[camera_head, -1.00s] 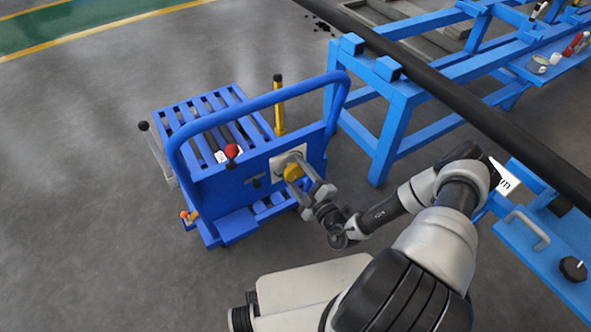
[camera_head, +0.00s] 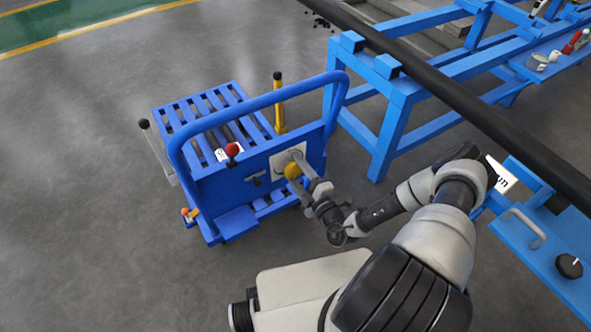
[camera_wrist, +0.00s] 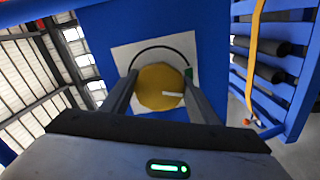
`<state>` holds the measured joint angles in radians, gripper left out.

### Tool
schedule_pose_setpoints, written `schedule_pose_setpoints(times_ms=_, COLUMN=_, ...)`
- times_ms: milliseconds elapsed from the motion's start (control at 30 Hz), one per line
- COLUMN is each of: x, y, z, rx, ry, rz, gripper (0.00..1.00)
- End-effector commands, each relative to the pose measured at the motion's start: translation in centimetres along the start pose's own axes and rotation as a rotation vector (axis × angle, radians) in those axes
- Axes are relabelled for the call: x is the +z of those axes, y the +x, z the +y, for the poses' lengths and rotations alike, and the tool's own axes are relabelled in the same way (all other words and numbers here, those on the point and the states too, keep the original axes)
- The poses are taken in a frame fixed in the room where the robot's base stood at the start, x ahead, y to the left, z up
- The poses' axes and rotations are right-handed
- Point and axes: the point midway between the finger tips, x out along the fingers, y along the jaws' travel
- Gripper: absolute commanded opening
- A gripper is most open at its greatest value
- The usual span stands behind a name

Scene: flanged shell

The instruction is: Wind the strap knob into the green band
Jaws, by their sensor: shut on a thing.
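The strap knob (camera_wrist: 158,88) is a round yellow knob on a pale square plate (camera_wrist: 125,58) on the cart's blue panel. My gripper (camera_wrist: 160,92) is shut on it, one dark finger on each side. A white mark on the knob points right in the wrist view. A black arc curves over the knob on the plate, with a small green band (camera_wrist: 188,73) at its right end. The mark points a little below the green band. In the head view the knob (camera_head: 292,171) shows partly behind my gripper (camera_head: 304,178); the band cannot be made out there.
The blue cart (camera_head: 225,195) has a tall tube handle (camera_head: 262,100) and a red-knobbed lever (camera_head: 232,150) near the plate. A yellow post (camera_head: 279,115) stands behind. A blue bench frame (camera_head: 390,135) stands to the right; open floor lies left.

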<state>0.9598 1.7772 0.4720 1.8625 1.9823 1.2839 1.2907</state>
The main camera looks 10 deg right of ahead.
Motion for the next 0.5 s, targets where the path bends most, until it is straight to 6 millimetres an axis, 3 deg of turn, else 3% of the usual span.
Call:
schedule_pose_setpoints(times_ms=33, x=0.04, y=-0.02, z=0.00, rx=0.000, ry=0.000, rz=0.000, gripper=0.60)
schedule_pose_setpoints(times_ms=133, x=0.03, y=-0.02, z=0.00, rx=0.000, ry=0.000, rz=0.000, gripper=0.74)
schedule_pose_setpoints(times_ms=500, x=0.03, y=-0.56, z=0.04, rx=0.000, ry=0.001, rz=-0.001, gripper=0.74)
